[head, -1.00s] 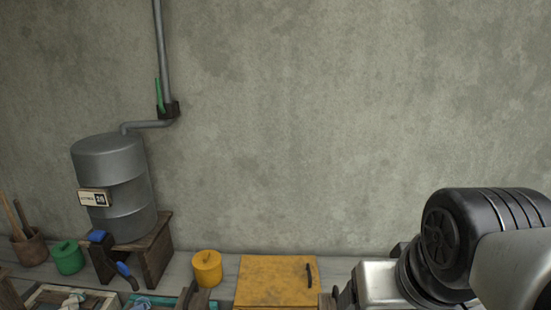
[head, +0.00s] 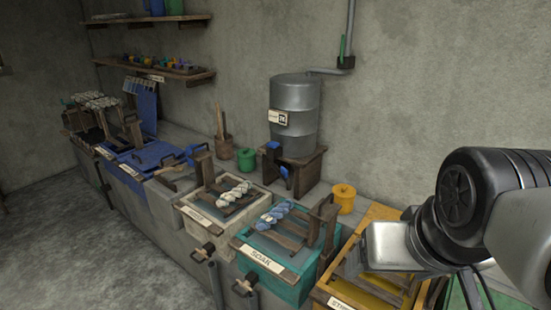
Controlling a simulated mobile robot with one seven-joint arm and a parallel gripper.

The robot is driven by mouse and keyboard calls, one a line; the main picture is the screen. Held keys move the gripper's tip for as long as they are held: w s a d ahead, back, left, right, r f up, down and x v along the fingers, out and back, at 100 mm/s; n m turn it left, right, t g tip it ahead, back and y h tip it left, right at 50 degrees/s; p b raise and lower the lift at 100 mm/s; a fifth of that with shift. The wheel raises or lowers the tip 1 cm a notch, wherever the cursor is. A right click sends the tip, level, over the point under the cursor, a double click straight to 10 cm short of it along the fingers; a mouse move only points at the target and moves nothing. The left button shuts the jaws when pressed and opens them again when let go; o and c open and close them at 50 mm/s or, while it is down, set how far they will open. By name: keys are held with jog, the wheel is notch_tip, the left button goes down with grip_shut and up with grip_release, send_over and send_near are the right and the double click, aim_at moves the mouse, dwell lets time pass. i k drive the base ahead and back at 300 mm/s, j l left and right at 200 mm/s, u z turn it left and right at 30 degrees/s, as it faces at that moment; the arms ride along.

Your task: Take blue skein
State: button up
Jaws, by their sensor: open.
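A blue-and-white twisted skein (head: 273,215) lies on the wooden slats of the teal basin labelled SOAK (head: 262,262), near the picture's middle. It is the bluest skein in view. My gripper (head: 388,246), a silver block at the end of my dark wrist, is to the right of the teal basin and looks empty. It is in front of part of the yellow basin. Its fingers are hard to make out. It is apart from the skein. The skein looks unobstructed.
A white basin (head: 187,208) holding a pale skein (head: 233,193) stands left of the teal one. A yellow basin (head: 335,296) stands right of it. A grey drum (head: 295,105), yellow pot (head: 344,194) and green pot (head: 245,160) stand behind. Open floor lies front left.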

aim_at(263, 223)
jog(key=k+u, duration=0.2)
jog(key=u, duration=0.2)
jog(key=i+j+z, duration=0.15)
jog(key=z, duration=0.25)
jog(key=i+j+z, duration=0.15)
jog(key=j+z, duration=0.2)
jog(key=i+j+z, duration=0.1)
jog(key=j+z, duration=0.15)
jog(key=z, duration=0.15)
jog(key=i+j+z, duration=0.15)
jog(key=j, duration=0.4)
jog(key=j+z, duration=0.15)
jog(key=j, duration=0.4)
jog(key=i+j, duration=0.1)
jog(key=j, duration=0.65)
jog(key=i+j, duration=0.1)
jog(key=j, duration=0.65)
jog(key=z, duration=0.05)
